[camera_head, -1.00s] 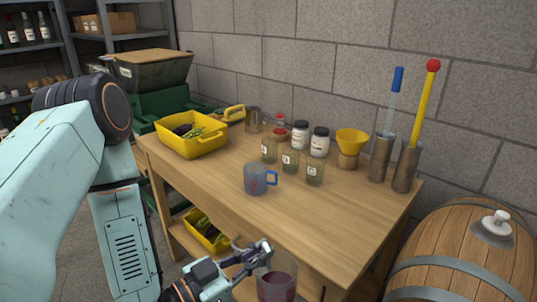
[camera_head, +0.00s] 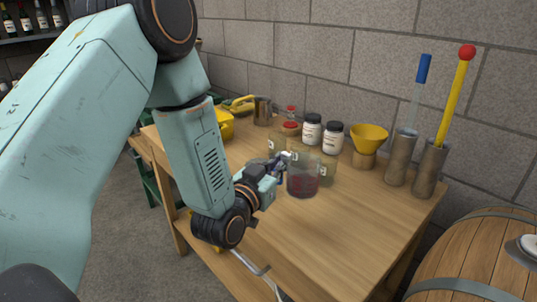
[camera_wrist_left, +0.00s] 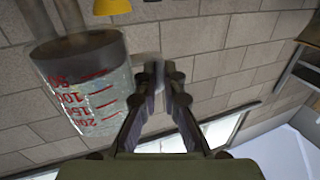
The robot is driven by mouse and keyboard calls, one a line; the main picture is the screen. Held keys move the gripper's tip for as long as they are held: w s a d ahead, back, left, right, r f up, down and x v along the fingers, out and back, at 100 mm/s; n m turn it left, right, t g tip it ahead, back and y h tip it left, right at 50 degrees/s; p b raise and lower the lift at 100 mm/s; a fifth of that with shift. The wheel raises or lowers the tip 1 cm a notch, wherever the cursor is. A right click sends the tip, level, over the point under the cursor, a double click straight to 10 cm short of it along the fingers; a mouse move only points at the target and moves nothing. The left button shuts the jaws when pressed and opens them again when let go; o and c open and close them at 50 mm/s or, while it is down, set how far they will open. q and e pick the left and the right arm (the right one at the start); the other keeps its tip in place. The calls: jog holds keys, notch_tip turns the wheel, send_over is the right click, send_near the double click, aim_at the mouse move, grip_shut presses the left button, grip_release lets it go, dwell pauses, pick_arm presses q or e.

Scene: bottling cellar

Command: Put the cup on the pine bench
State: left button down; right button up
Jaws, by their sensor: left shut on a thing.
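The cup (camera_head: 302,182) is clear, with dark red liquid low inside. It is upright over the pine bench (camera_head: 345,225), in front of the small glass jars. I cannot tell whether its base touches the top. My left gripper (camera_head: 285,160) is at the cup's left side and shut on it, seemingly at the handle, though the fingers hide the grip. In the left wrist view, a clear cup with red scale marks (camera_wrist_left: 85,90) is close beside my shut left fingers (camera_wrist_left: 158,72). My right gripper is not in view.
Small jars (camera_head: 327,168), white jars with black lids (camera_head: 333,138), a yellow funnel (camera_head: 369,138) and tall metal cylinders (camera_head: 429,170) stand behind. The front right bench top is clear. A barrel (camera_head: 475,262) stands right.

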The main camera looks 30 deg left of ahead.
pick_arm(q)
jog(key=f, duration=0.2)
jog(key=f+b, duration=0.1)
jog(key=f, duration=0.2)
jog(key=shift+w+a+f+b, duration=0.2)
jog(key=shift+a+f+b, duration=0.1)
jog(key=shift+f+b, duration=0.1)
jog(key=shift+a+f, duration=0.1)
jog(key=shift+f, duration=0.1)
notch_tip(320, 180, down, 3)
jog(key=shift+s+f+b, duration=0.1)
jog(key=shift+b, duration=0.4)
jog(key=shift+f, duration=0.1)
jog(key=shift+f, duration=0.15)
jog(key=c, duration=1.5)
grip_release()
